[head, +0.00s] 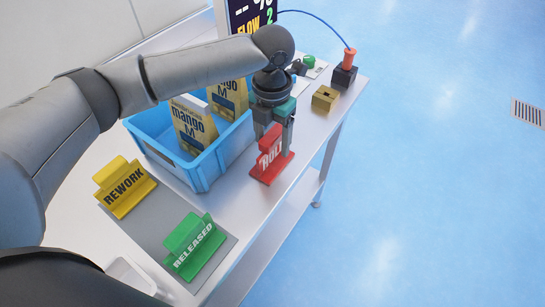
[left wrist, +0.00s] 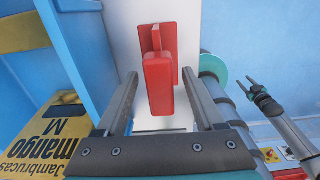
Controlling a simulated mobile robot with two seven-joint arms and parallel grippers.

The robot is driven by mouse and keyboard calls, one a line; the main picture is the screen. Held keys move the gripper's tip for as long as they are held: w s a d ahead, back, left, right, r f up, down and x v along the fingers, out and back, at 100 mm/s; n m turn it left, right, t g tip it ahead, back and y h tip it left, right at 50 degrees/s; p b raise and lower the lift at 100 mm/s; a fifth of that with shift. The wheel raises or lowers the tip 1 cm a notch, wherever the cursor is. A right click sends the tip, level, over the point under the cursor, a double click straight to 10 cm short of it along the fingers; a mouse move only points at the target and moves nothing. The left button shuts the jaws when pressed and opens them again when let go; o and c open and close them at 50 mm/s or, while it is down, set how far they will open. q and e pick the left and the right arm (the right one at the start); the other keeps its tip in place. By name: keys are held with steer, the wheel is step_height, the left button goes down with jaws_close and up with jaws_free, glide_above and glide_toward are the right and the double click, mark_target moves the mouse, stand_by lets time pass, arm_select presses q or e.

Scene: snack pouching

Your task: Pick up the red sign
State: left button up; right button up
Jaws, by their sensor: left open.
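The red sign (head: 270,160), lettered "HOLD" with part of the word covered, stands upright on its red base at the right edge of the table. My left gripper (head: 273,132) is open and comes down over the sign from above. In the left wrist view, the sign (left wrist: 159,82) shows between the two spread fingers of my left gripper (left wrist: 160,92), with a gap on each side. In the left wrist view, what looks like my right gripper (left wrist: 240,85) shows small at the right, apart from the sign.
A blue bin (head: 205,168) with yellow mango pouches (head: 193,127) stands left of the sign. A yellow REWORK sign (head: 124,187) and a green RELEASED sign (head: 194,246) stand on a grey mat. A brass-coloured block (head: 325,99), a red-topped post (head: 347,66) and a screen (head: 250,14) are behind.

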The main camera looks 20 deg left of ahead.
arm_select(q)
step_height(320, 180, down, 3)
steer(key=shift+r, duration=0.1)
steer(key=shift+c, duration=0.2)
jaws_close()
steer(key=shift+r, duration=0.1)
stand_by(0.4)
